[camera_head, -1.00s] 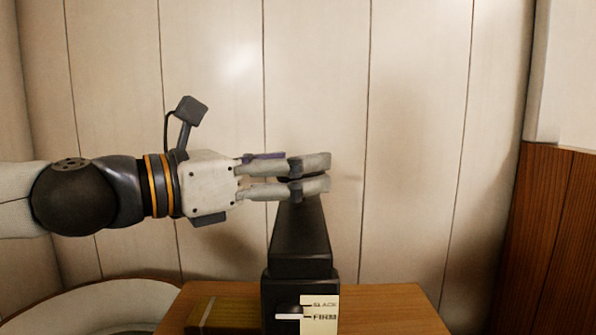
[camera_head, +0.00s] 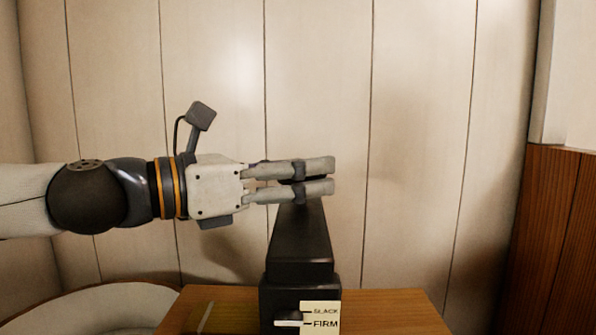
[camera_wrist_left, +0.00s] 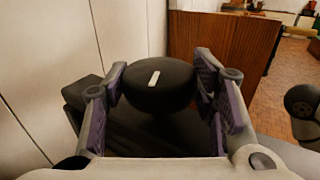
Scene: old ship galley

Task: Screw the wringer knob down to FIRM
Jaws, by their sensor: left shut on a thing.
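The wringer (camera_head: 300,240) is a tall black post on a wooden top. Its black round knob (camera_wrist_left: 158,90), with a white mark on top, sits between my left fingers in the left wrist view. In the head view the fingers hide most of the knob. My left gripper (camera_head: 316,176) reaches in level from the left and is shut on the knob at the post's top. The scale plate (camera_head: 324,318) on the wringer's front reads SLACK above FIRM. The white pointer (camera_head: 288,323) stands about level with the FIRM line. My right gripper is not in view.
The wooden top (camera_head: 390,312) is clear to the right of the wringer. A pale round rim (camera_head: 90,305) is at lower left. A panelled wall (camera_head: 410,120) stands behind, and a brown wooden panel (camera_head: 550,240) is at right.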

